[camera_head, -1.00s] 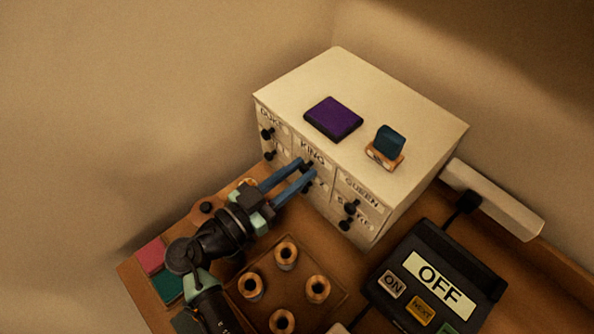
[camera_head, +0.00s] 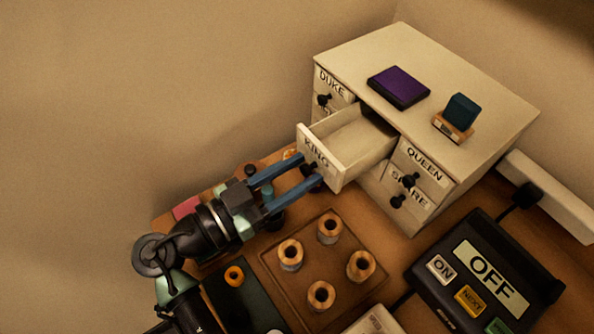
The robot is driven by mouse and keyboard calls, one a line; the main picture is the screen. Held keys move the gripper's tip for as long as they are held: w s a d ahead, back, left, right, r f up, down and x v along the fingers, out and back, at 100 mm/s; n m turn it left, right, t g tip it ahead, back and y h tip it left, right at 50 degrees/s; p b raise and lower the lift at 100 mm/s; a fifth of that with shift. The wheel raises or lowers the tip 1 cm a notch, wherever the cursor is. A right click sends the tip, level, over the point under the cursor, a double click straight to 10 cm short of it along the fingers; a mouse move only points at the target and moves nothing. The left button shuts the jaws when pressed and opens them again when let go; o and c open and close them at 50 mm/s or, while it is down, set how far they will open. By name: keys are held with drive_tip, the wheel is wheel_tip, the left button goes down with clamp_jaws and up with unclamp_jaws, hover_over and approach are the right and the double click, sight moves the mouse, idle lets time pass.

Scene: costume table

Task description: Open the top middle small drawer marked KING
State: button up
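The cream drawer cabinet (camera_head: 480,158) stands at the back of the table. Its top middle drawer marked KING (camera_head: 337,158) is pulled well out, and its inside looks empty where I can see it. My gripper (camera_head: 311,170) is at the front of this drawer, its two blue fingers on either side of the dark knob (camera_head: 308,169). The fingers appear closed around the knob, though part of it is hidden by them. The drawers marked DUKE (camera_head: 330,84) and QUEEN (camera_head: 425,164) are shut.
On the cabinet top lie a purple pad (camera_head: 398,87) and a teal block on a small wooden stand (camera_head: 453,129). A wooden tray (camera_head: 322,268) with several spools stands in front of the cabinet. A black box marked OFF (camera_head: 480,275) is at the right.

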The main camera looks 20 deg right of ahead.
drive_tip(key=shift+o, duration=0.6)
drive_tip(key=shift+a+f, duration=0.1)
drive_tip(key=shift+a, duration=0.15)
drive_tip(key=b+v, duration=0.3)
drive_tip(key=v, duration=0.9)
drive_tip(key=shift+a, duration=0.2)
drive_tip(key=shift+s, duration=0.15)
